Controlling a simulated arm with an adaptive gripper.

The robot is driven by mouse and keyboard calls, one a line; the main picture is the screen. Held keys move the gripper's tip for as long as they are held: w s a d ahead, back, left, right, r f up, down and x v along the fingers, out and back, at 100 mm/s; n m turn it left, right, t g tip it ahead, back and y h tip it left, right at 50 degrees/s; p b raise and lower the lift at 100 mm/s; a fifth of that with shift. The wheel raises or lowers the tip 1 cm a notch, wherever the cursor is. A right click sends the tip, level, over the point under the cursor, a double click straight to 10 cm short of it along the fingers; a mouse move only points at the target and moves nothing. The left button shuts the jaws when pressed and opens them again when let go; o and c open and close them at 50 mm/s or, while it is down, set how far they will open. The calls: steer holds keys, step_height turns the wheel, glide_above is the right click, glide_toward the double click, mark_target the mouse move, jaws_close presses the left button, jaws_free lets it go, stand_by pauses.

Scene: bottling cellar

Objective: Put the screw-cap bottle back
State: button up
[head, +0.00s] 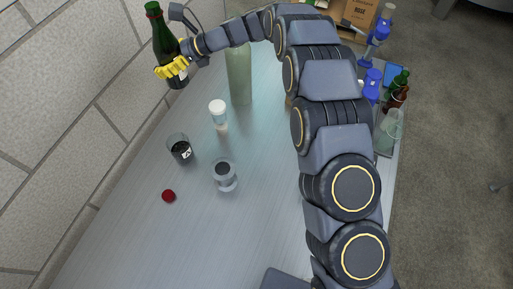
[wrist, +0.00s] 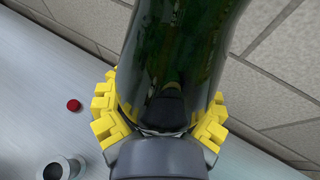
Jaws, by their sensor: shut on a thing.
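A dark green bottle (head: 161,35) stands roughly upright, slightly tilted, at the upper left of the head view, by the wall. My gripper (head: 172,68) has its yellow fingers shut around the bottle's lower part. In the wrist view the green glass (wrist: 178,45) fills the space between the fingers, with the palm close against it. The fingers hide part of the bottle's lower body. I cannot tell whether its base touches the table (head: 130,235). A small red cap (head: 168,196) lies on the table at the lower left.
A white-topped jar (head: 218,115), a dark cup (head: 180,149) and a clear jar (head: 224,176) stand nearer. Brown and green bottles (head: 397,92) stand at the right edge, beyond my arm. The near left table is mostly bare.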

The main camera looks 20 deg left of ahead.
steer(key=w+d+f+m+t+y, duration=0.1)
steer(key=w+d+m+t, duration=0.35)
steer(key=d, duration=0.45)
steer(key=w+d+m+t, duration=0.4)
steer(key=d+t, duration=0.1)
steer(key=d, duration=0.5)
steer(key=s, duration=0.7)
steer(key=f, duration=1.2)
steer(key=d+f, duration=0.1)
steer(key=f, duration=0.5)
steer(key=shift+w+f, duration=0.1)
steer(key=shift+f, duration=0.2)
steer(key=shift+f, duration=0.15)
steer(key=o, duration=1.3)
